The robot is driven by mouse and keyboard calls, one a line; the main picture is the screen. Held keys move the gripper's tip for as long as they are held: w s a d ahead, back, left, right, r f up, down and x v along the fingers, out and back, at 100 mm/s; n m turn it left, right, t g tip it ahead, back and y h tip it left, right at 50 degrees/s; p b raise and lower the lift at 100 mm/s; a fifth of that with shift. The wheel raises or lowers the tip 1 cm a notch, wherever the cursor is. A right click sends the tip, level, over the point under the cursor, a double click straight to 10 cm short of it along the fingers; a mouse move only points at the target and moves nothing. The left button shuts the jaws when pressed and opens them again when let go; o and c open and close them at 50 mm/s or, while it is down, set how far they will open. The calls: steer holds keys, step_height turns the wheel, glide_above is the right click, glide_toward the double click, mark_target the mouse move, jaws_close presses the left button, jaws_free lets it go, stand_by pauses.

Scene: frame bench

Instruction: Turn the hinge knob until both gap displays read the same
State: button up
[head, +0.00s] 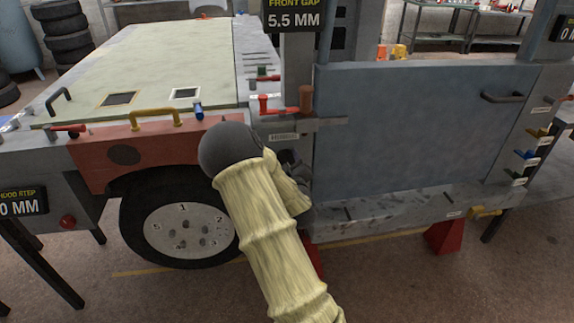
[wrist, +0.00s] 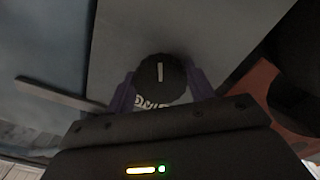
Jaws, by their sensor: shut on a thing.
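The black round hinge knob (wrist: 160,78) with a white pointer line shows in the wrist view, the line close to upright in that picture. My gripper (wrist: 163,88) has its dark purple fingers on either side of the knob and is shut on it. White lettering below the knob is partly covered. In the head view my sleeved arm hides the knob and most of my gripper. The front gap display (head: 293,16) reads 5.5 MM. The blue-grey door panel (head: 420,125) hangs closed between the posts.
A hood step display (head: 20,202) at the left edge is cut off, showing 0 MM. Red and blue levers and a yellow handle (head: 155,116) line the red fender above the wheel (head: 180,232). Coloured levers (head: 530,154) sit on the right post. Red stands (head: 445,236) are below the sill.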

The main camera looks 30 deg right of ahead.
steer(key=shift+f+n, duration=0.1)
steer(key=shift+n, duration=1)
steer(key=o, duration=1)
steer(key=shift+c, duration=0.2)
steer(key=shift+s, duration=0.1)
steer(key=p+v, duration=0.3)
steer(key=v, duration=0.6)
steer(key=shift+r, duration=0.4)
steer(key=p, duration=0.2)
steer(key=shift+s+a+p, duration=0.15)
steer(key=shift+s+p, duration=0.1)
steer(key=shift+p, duration=0.05)
